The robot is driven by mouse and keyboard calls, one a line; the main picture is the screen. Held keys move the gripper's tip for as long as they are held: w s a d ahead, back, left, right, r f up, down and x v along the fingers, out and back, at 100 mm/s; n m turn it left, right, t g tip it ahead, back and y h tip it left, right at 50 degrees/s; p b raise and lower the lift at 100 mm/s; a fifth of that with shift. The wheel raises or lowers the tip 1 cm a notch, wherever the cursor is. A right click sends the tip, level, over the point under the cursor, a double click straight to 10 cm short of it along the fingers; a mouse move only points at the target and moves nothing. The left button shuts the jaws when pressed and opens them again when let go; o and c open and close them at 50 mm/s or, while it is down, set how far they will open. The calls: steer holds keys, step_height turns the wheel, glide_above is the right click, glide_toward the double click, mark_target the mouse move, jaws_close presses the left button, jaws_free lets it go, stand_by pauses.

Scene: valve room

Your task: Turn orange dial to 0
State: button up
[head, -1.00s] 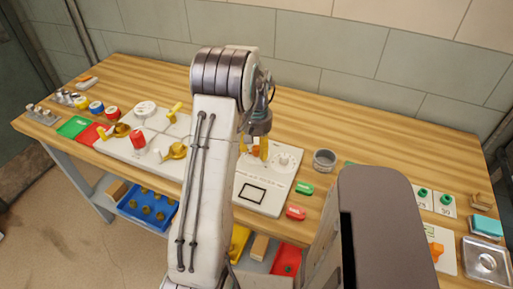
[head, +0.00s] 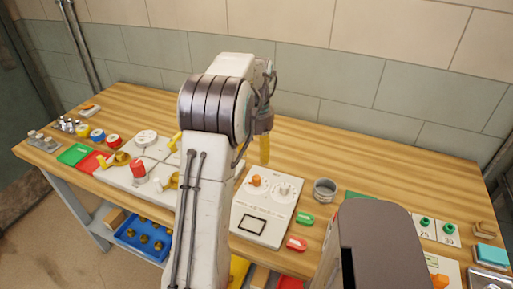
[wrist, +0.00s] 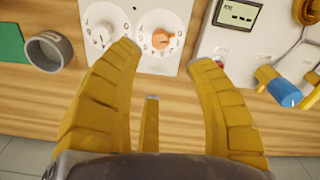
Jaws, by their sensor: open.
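The orange dial (head: 256,181) sits on a white panel (head: 262,219) with printed marks around it, left of a white dial (head: 282,188). In the wrist view the orange dial (wrist: 162,39) lies just beyond and between my fingertips, with the white dial (wrist: 103,33) to its left. The dial's exact setting is too small to read surely. My gripper (wrist: 165,55) has its yellow fingers apart and empty. In the head view my gripper (head: 264,150) hangs above and behind the panel, apart from the orange dial.
A grey round cup (head: 325,190) stands right of the panel. Green (head: 304,218) and red (head: 297,244) tags lie nearby. A board with valves and a red knob (head: 138,169) is at left. Bare wood lies behind the panel, up to the tiled wall.

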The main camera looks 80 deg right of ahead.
steer(key=shift+r, duration=0.6)
stand_by(0.5)
steer(key=shift+m, duration=0.8)
steer(key=f, duration=0.1)
steer(key=a+f, duration=0.1)
steer(key=f, duration=0.1)
steer(key=a+f, duration=0.1)
steer(key=f, duration=0.1)
steer(key=shift+a+f, duration=0.15)
steer(key=shift+y, duration=0.4)
steer(key=a, duration=0.2)
steer(key=w+a, duration=0.1)
steer(key=a, duration=0.1)
steer(key=w+a, duration=0.1)
steer(key=a, duration=0.1)
steer(key=shift+w+a+f, duration=0.2)
steer(key=shift+a+f, duration=0.15)
steer(key=shift+a, duration=0.05)
steer(key=w+a+r+n+t, duration=0.1)
steer(key=w+a+r+n, duration=0.2)
steer(key=a, duration=0.9)
steer(key=w+a+r+n+t, duration=0.1)
steer(key=w+a+r+n, duration=0.2)
steer(key=w+a+n, duration=0.5)
steer(key=w+a+r+n+t, duration=0.1)
steer(key=w+a+r+n, duration=0.2)
steer(key=a, duration=1.3)
steer(key=shift+w+n+t+h, duration=0.4)
steer(key=shift+w+n, duration=1.4)
steer(key=shift+w, duration=0.25)
